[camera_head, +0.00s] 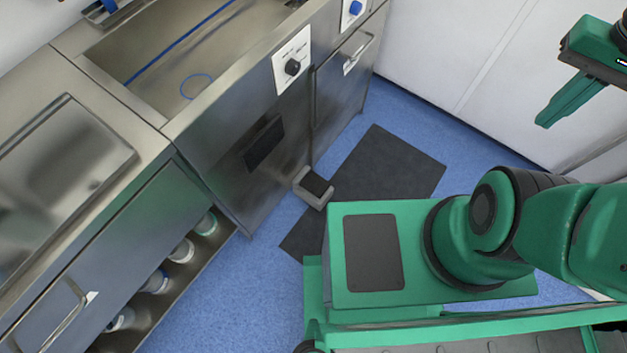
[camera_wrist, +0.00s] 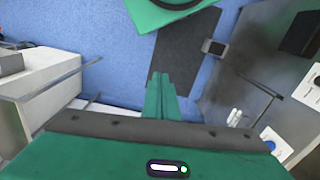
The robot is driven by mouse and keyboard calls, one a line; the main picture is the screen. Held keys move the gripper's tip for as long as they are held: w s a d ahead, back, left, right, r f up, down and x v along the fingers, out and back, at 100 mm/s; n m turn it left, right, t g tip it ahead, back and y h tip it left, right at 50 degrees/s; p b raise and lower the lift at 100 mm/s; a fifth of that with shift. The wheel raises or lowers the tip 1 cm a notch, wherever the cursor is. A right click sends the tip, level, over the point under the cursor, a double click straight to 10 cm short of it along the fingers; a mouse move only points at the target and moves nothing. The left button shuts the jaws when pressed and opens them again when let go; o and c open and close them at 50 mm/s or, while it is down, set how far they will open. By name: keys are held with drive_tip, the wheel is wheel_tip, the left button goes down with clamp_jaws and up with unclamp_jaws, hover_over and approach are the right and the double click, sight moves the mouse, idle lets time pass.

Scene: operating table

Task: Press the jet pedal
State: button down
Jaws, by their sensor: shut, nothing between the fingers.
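The pedal (camera_head: 314,188) is a small grey box with a dark top, on the floor by the foot of the steel sink cabinet. It also shows in the wrist view (camera_wrist: 214,48), beside the dark floor mat. My gripper (camera_head: 544,123) is at the upper right of the head view, well away from the pedal and raised above the floor. Its green fingers are closed together with nothing between them, as the wrist view also shows (camera_wrist: 160,78).
The dark mat (camera_head: 400,160) lies on the blue floor beside the pedal. The steel sink cabinet (camera_head: 240,150) has a black knob (camera_head: 292,67) on its front. An open lower shelf with several bottles (camera_head: 155,282) is at the left. A white wall (camera_head: 470,70) stands behind.

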drive_tip(key=shift+d, duration=0.1)
